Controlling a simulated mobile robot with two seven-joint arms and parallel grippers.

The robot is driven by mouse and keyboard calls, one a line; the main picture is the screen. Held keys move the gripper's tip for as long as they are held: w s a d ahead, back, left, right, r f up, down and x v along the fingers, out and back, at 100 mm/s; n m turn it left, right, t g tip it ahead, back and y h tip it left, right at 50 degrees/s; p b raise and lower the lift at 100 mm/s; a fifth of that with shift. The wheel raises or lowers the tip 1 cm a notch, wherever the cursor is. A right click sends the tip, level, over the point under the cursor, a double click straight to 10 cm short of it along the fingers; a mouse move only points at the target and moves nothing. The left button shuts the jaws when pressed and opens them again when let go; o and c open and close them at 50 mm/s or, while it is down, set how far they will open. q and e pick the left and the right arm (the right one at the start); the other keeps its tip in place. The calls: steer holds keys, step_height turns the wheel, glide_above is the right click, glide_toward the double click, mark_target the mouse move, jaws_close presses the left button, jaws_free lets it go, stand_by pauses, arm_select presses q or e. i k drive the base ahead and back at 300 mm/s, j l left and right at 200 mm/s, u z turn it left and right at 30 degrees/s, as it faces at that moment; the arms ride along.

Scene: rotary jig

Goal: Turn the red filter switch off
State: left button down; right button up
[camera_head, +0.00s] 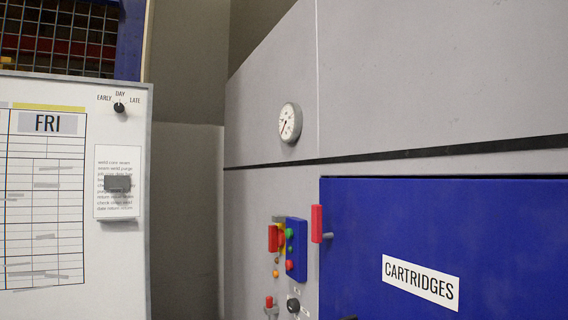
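No label reading "filter" is legible, so I cannot tell which red part is the filter switch. On the grey cabinet's panel, a red block-shaped handle (273,238) stands beside a yellow part, left of a blue button box (297,249) with a green and a red button. A red upright handle (316,223) sits at the left edge of the blue door. Neither of my grippers is in view.
The blue door (350,250) is labelled CARTRIDGES. A round gauge (290,122) sits above on the grey cabinet (440,80). A gap separates the board from the cabinet.

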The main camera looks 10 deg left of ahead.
mark_target(276, 237)
steer(key=i+j, duration=0.25)
steer(key=j, duration=0.2)
steer(key=i+j+u, duration=0.15)
steer(key=j, duration=0.35)
steer(key=i+j, duration=0.4)
steer(key=k+j+u, duration=0.05)
